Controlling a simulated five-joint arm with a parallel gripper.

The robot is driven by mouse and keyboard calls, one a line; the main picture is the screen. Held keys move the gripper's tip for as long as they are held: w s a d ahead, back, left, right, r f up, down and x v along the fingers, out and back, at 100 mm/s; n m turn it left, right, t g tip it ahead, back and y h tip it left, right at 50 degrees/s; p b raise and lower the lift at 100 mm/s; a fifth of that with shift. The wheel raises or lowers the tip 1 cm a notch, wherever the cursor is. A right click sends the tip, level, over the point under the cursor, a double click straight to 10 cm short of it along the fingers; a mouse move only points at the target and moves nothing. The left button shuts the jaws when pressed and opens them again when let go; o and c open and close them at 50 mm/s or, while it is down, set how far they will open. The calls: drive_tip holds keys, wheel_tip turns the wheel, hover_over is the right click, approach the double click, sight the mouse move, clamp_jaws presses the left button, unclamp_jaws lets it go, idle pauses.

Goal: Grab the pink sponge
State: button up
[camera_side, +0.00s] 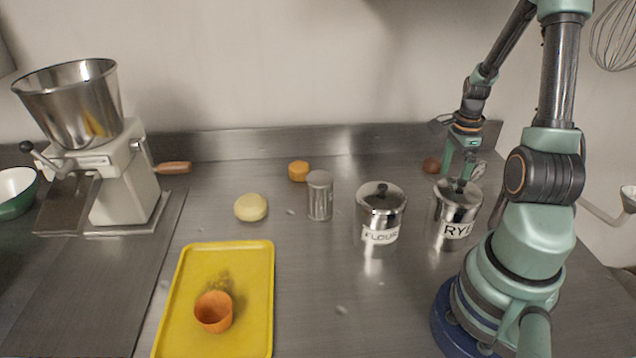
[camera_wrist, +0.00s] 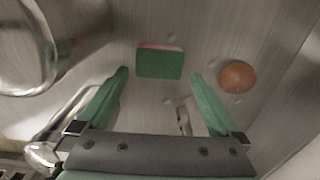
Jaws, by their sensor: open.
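The pink sponge (camera_wrist: 160,63) shows in the wrist view as a small block with a green top face and a thin pink strip along its upper edge. It lies on the metal counter. My gripper (camera_wrist: 160,76) is open above it, with one green finger on each side of the sponge's lower part in the picture. I cannot tell how high the fingertips are above it. In the side view my gripper (camera_side: 460,163) points down behind the RYE canister (camera_side: 458,214), and the sponge is not visible there.
A round brown-orange thing (camera_wrist: 238,76) lies right of the sponge; it also shows left of my gripper in the side view (camera_side: 431,165). The FLOUR canister (camera_side: 380,215), a shaker (camera_side: 319,196), and a yellow tray (camera_side: 258,300) with an orange cup (camera_side: 213,312) stand farther left.

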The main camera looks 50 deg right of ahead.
drive_tip(key=shift+a+f, duration=0.15)
drive_tip(key=shift+f, duration=1.7)
drive_tip(key=c, duration=1.1)
drive_tip(key=shift+o, duration=0.2)
drive_tip(key=shift+r, duration=0.15)
